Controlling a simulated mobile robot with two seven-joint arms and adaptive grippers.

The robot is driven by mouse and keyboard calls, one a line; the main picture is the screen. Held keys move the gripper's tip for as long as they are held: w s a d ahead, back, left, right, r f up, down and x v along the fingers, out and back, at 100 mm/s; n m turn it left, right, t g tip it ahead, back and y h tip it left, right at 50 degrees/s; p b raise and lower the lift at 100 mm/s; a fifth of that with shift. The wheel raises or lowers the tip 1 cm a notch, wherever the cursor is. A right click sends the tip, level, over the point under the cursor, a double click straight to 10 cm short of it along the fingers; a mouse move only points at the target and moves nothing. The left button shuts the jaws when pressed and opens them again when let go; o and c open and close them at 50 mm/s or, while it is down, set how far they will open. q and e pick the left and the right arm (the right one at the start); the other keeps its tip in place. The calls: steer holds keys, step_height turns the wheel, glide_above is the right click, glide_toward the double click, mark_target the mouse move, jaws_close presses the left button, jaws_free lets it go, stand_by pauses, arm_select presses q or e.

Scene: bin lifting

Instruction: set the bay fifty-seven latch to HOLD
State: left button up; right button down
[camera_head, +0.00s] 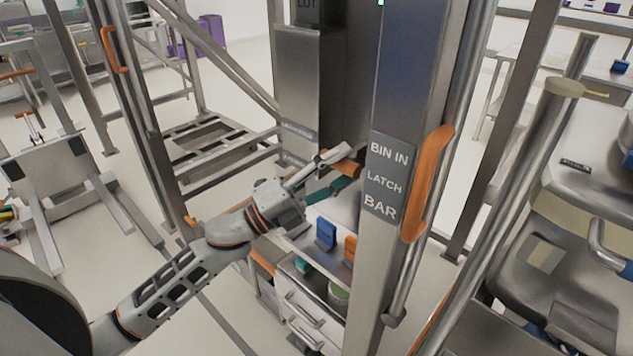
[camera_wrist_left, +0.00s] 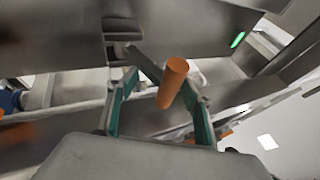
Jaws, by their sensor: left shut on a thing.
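An orange latch handle (camera_head: 346,168) shows beside the steel post, partly hidden by my left gripper (camera_head: 338,172). In the left wrist view the orange handle (camera_wrist_left: 172,82) stands between the green fingers of my left gripper (camera_wrist_left: 161,84), at the end of a dark lever (camera_wrist_left: 145,63). The gripper is shut on this handle. A grey sign (camera_head: 388,178) on the post reads BIN IN, LATCH, BAR. No bay number or HOLD mark is readable. My right gripper is not in view.
A long orange grip (camera_head: 428,184) is fixed to the post's right side. A green light (camera_wrist_left: 238,40) glows on the frame.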

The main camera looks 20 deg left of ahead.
arm_select(q)
steer(key=v, duration=1.1)
steer(key=shift+f, duration=0.15)
stand_by(0.3)
